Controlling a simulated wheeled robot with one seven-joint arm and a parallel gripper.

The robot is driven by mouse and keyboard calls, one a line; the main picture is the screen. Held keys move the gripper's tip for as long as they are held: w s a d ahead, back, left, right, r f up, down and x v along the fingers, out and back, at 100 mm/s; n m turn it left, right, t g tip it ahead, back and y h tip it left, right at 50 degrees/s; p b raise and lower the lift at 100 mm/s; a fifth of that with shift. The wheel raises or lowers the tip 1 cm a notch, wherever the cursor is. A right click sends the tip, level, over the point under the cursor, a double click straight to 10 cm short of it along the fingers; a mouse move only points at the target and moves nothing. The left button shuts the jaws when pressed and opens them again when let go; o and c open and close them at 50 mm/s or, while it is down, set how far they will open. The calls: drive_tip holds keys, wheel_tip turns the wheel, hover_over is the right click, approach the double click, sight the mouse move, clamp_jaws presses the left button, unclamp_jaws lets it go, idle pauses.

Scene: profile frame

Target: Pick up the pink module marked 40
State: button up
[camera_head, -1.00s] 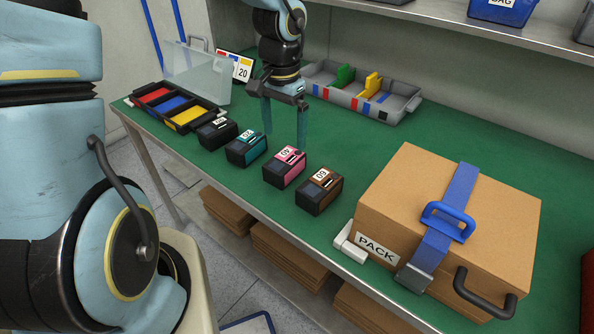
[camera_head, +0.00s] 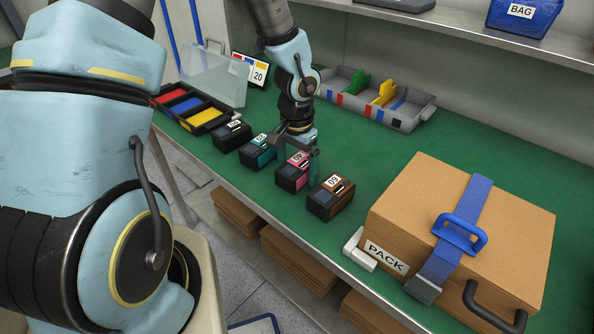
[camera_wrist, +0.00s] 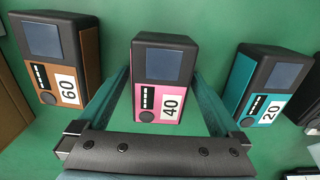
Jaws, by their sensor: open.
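The pink module marked 40 (camera_head: 292,171) stands on the green table between a teal module (camera_head: 258,152) and a brown module (camera_head: 330,198). In the wrist view the pink module (camera_wrist: 162,80) is centred, with its 40 label, dark screen and round knob showing. My gripper (camera_head: 298,160) is open and low over the pink module. In the wrist view its two teal fingers (camera_wrist: 160,95) lie on either side of the pink module, with green gaps visible beside it.
The brown module marked 60 (camera_wrist: 62,60) and the teal module marked 20 (camera_wrist: 268,85) stand close on both sides. A black module (camera_head: 231,135) is further left. A cardboard box marked PACK (camera_head: 400,215) stands right. A grey divided tray (camera_head: 405,125) is behind.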

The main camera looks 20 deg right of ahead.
sight(297, 164)
drive_tip(key=shift+c, duration=0.4)
drive_tip(key=c, duration=1.4)
wheel_tip(297, 164, up, 10)
drive_tip(key=shift+r, duration=0.1)
